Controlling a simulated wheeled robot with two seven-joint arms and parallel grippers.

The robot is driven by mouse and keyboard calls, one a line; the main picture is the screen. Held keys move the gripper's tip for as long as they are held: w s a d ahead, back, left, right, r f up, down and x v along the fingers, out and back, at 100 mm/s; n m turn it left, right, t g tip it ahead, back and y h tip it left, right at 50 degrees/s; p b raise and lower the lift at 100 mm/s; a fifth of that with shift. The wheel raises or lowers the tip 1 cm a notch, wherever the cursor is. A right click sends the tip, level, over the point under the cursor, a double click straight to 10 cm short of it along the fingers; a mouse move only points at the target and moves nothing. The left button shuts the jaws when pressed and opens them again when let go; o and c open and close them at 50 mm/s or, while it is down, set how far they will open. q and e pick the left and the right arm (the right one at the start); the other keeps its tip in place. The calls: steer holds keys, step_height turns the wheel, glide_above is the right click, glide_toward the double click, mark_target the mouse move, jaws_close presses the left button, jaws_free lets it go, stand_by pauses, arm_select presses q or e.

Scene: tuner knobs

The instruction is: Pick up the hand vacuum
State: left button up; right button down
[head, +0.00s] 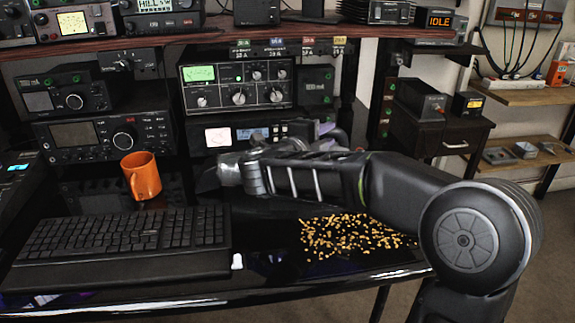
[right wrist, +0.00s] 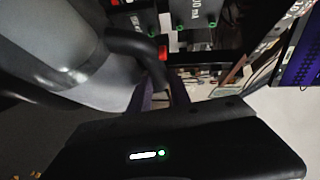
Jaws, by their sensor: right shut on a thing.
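The hand vacuum (right wrist: 75,45) fills the upper left of the right wrist view. It has a smooth grey body, a curved black handle and a small red part. My right gripper (right wrist: 162,92) is shut on its black handle, with purple fingers showing on either side. In the head view my right arm reaches in from the right across the desk and covers most of the gripper and vacuum. My left gripper is not in view.
Yellow crumbs (head: 355,235) lie on the glossy black desk. An orange mug (head: 141,176) stands behind a black keyboard (head: 120,236) at the left. Radios, including one with a green display (head: 238,86), line the back below a wooden shelf (head: 130,42). A dark drawer cabinet (head: 440,140) stands right.

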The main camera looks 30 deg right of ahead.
steer(key=shift+r, duration=0.2)
steer(key=shift+r, duration=0.15)
step_height(320, 180, up, 10)
steer(key=p, duration=0.3)
steer(key=shift+f, duration=0.2)
